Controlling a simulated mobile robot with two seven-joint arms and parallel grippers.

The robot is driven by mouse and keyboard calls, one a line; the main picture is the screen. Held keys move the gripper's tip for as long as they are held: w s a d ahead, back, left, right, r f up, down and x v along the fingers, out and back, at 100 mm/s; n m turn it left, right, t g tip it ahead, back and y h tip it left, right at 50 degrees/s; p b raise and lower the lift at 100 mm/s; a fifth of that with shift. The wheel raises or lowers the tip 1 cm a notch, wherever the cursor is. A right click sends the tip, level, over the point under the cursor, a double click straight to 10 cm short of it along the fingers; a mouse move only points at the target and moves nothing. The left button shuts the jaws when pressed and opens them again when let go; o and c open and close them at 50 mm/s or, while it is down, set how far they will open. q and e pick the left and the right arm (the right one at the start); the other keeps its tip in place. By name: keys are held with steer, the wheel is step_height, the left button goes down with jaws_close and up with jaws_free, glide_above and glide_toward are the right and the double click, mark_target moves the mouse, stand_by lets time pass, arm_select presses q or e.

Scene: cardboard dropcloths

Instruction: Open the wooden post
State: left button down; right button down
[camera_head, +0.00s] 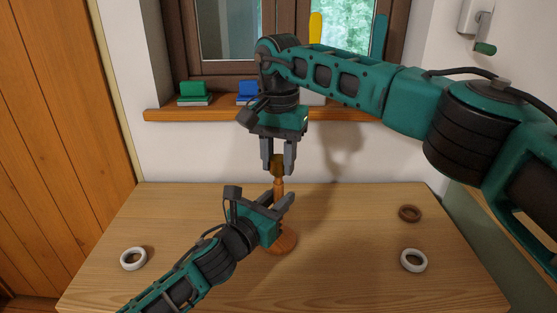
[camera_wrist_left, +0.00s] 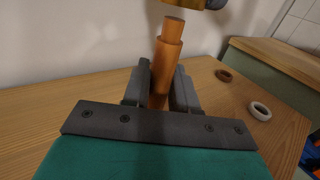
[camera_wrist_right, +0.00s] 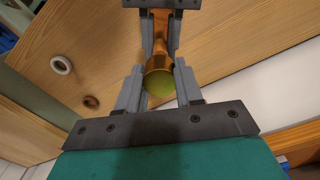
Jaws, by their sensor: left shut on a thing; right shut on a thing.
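The wooden post (camera_head: 279,188) stands upright on its round base (camera_head: 283,243) near the middle of the table. My left gripper (camera_head: 281,201) is shut around its shaft, which also shows in the left wrist view (camera_wrist_left: 168,55). The post's narrower top end is bare there. My right gripper (camera_head: 279,170) points down above the post and is shut on a brass-coloured cap (camera_head: 278,160). The cap shows between its fingers in the right wrist view (camera_wrist_right: 158,80). In the left wrist view the cap (camera_wrist_left: 207,4) is apart from the post's top, above and to the right.
A white ring (camera_head: 133,258) lies at the table's left. A brown ring (camera_head: 409,213) and another white ring (camera_head: 413,261) lie at the right. The wooden table (camera_head: 190,225) is otherwise clear. Behind it is a window sill (camera_head: 190,114) with small coloured items.

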mark_target(279, 158)
steer(key=shift+r, duration=2.05)
arm_select(q)
steer(key=c, duration=0.8)
jaws_free()
arm_select(e)
steer(key=shift+r+p, duration=0.35)
steer(key=shift+p, duration=0.05)
arm_select(q)
steer(key=v, duration=1.2)
